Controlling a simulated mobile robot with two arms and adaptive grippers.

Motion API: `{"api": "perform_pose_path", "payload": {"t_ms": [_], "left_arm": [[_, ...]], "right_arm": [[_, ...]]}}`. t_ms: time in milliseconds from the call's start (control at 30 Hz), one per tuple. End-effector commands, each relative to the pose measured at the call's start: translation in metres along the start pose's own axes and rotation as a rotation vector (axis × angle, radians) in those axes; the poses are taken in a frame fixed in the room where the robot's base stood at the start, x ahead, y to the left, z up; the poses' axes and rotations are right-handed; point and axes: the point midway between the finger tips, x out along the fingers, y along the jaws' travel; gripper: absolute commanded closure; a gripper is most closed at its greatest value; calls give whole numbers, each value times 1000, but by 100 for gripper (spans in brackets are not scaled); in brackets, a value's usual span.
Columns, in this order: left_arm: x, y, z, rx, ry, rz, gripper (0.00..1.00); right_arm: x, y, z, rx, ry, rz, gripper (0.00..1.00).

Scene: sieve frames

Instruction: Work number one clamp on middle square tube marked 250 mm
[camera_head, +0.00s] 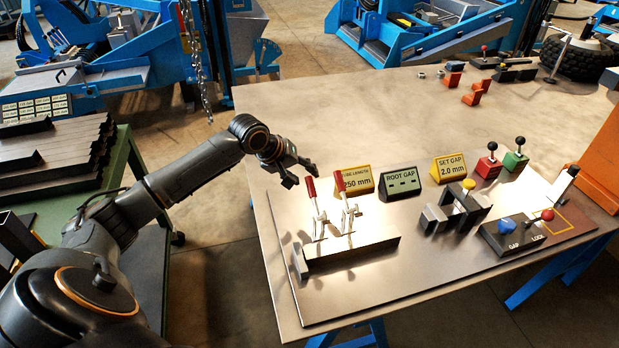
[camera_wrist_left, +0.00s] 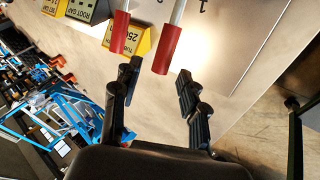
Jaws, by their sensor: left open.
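My left gripper (camera_head: 299,175) is open and empty at the left end of the workbench. It is beside the red handle of the left toggle clamp (camera_head: 318,214). In the left wrist view, the end of that red handle (camera_wrist_left: 167,50) lies just ahead of the gap between the open fingertips (camera_wrist_left: 156,76), nearer the right one. A second toggle clamp (camera_head: 348,214) stands to its right, red handle up. Both clamps are on a long metal block (camera_head: 350,257). A yellow sign (camera_head: 357,181) behind reads 250 mm. I cannot make out clamp numbers or a separate tube there.
Dark square tubes (camera_head: 60,160) are stacked on a green cart at left. ROOT GAP (camera_head: 401,183) and SET GAP (camera_head: 449,168) signs stand right of the clamps. A gap and lock panel (camera_head: 525,232) is farther right. A chain (camera_head: 195,60) hangs behind.

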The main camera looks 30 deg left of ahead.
Motion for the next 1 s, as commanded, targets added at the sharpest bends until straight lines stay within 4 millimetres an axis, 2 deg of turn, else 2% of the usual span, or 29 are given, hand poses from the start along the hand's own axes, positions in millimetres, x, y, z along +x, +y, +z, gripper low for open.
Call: {"api": "perform_pose_path", "payload": {"t_ms": [100,233,633,833,1000], "left_arm": [[20,1,0,-1,-1,1,57],[34,0,0,-2,-1,0,57],[41,0,0,1,1,-1,57],[41,0,0,1,1,-1,98],[41,0,0,1,1,-1,100]], "right_arm": [[-2,2,-9,0,12,2,100],[-2,3,-17,-1,24,3,100],[-2,6,-16,-3,23,7,100],[-2,7,-12,-3,18,8,100],[-2,7,-11,-3,16,8,100]]}}
